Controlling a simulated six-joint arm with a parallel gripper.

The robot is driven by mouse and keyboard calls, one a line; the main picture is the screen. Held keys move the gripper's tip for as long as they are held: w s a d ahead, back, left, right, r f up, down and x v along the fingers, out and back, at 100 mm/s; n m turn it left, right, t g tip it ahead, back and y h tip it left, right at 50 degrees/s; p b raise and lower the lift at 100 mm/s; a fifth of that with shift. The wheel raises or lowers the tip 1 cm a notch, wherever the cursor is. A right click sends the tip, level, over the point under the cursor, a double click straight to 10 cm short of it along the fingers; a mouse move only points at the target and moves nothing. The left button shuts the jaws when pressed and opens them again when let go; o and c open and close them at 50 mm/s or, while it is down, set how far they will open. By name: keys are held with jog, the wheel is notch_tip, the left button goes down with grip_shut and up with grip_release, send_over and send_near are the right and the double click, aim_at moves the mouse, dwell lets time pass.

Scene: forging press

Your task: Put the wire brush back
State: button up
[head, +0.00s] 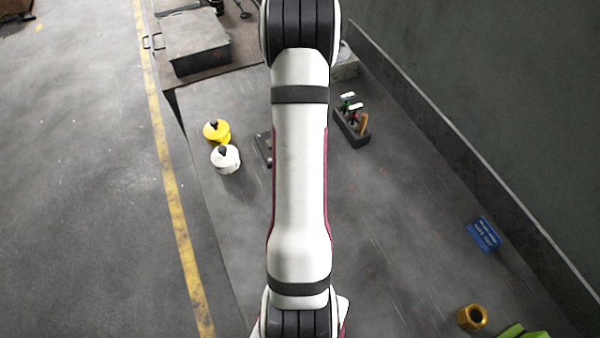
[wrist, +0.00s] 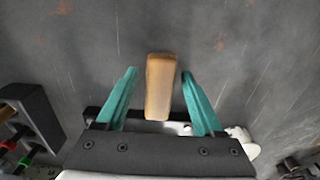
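In the wrist view a light wooden block or handle (wrist: 160,86), which looks like the wire brush's, lies between the two teal fingers of my gripper (wrist: 160,74). A narrow gap shows on each side of the wood, so the fingers appear open around it and not pressed on it. In the head view my arm hides the gripper and this piece. A dark tool rack (head: 351,127) stands right of my arm, with several handles in it; it also shows at left in the wrist view (wrist: 38,112).
A yellow can (head: 217,132) and a white can (head: 225,159) stand left of my arm. A dark flat piece (head: 263,146) is partly hidden by the arm. A blue sign (head: 484,234) and a brass nut (head: 472,317) lie at right. The bench between is clear.

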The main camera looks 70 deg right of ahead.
notch_tip(320, 180, up, 12)
jog(key=w+a+r+n, duration=0.1)
jog(key=w+a+r, duration=0.5)
jog(key=a, duration=0.5)
jog(key=a+r+n+y, duration=0.1)
jog(key=a+r+n, duration=0.15)
jog(key=a, duration=1.45)
jog(key=s+a, duration=0.5)
jog(key=a, duration=0.3)
jog(key=shift+s+r+y, duration=0.4)
